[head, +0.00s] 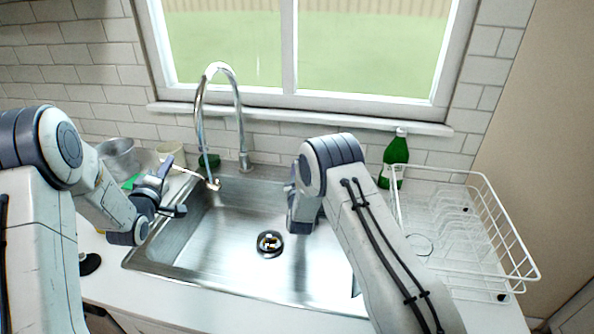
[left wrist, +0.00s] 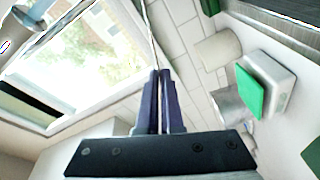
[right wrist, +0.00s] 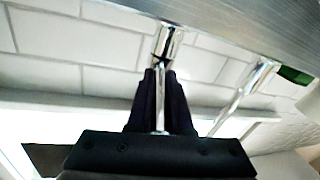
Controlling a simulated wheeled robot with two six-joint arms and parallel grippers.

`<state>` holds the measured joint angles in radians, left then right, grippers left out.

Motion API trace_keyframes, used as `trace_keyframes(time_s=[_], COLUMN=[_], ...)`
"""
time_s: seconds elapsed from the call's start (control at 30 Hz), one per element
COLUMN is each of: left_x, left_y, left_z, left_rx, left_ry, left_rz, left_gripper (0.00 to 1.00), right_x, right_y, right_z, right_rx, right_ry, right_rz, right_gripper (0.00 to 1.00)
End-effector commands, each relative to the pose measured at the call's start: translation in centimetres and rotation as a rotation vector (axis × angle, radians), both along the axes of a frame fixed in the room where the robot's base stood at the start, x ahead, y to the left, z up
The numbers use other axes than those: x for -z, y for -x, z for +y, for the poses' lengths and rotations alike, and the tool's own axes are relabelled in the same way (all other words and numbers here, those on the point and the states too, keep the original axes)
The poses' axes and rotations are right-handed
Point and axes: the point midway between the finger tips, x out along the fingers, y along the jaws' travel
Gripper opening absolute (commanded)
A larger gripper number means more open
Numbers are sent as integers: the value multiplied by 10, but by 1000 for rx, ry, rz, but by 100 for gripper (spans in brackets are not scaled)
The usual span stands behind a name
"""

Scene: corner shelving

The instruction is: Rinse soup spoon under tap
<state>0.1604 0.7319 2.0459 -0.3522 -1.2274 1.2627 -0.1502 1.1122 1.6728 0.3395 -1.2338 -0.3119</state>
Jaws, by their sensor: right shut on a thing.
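The soup spoon (head: 192,173) is held over the left rear of the sink, its bowl end below and near the spout of the chrome tap (head: 238,110). My left gripper (head: 166,165) is shut on its handle. In the left wrist view the thin handle (left wrist: 148,30) runs out from between the closed fingers (left wrist: 161,75). My right gripper (right wrist: 160,80) is shut around a thin lever on a short chrome cylinder (right wrist: 167,42), which looks like the tap handle. My right arm hides this in the head view. I cannot tell whether water runs.
The steel sink (head: 225,255) is empty around its drain (head: 270,243). A green bottle (head: 396,160) and a white wire dish rack (head: 470,260) stand to the right.

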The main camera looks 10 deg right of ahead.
Motion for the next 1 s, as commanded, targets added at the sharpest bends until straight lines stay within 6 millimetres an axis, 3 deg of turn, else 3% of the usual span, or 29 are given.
trace_keyframes(time_s=[0.13, 0.17, 0.2, 0.23, 0.67, 1.0], left_x=[0, 0, 0, 0, 0, 0], left_y=[0, 0, 0, 0, 0, 0], left_z=[0, 0, 0, 0, 0, 0], left_rx=[0, 0, 0, 0, 0, 0], left_ry=[0, 0, 0, 0, 0, 0], left_rz=[0, 0, 0, 0, 0, 0], left_gripper=[0, 0, 0, 0, 0, 0], right_x=[-1, -1, -1, -1, 1, 1], right_y=[0, 0, 0, 0, 9, 74], right_z=[1, 1, 1, 1, 3, 14], right_rx=[0, 0, 0, 0, 1, -1], right_ry=[-1, -1, -1, -1, 0, 0], right_rz=[-1, 0, 0, 0, 3, 4], right_gripper=[0, 30, 45, 48, 48, 48])
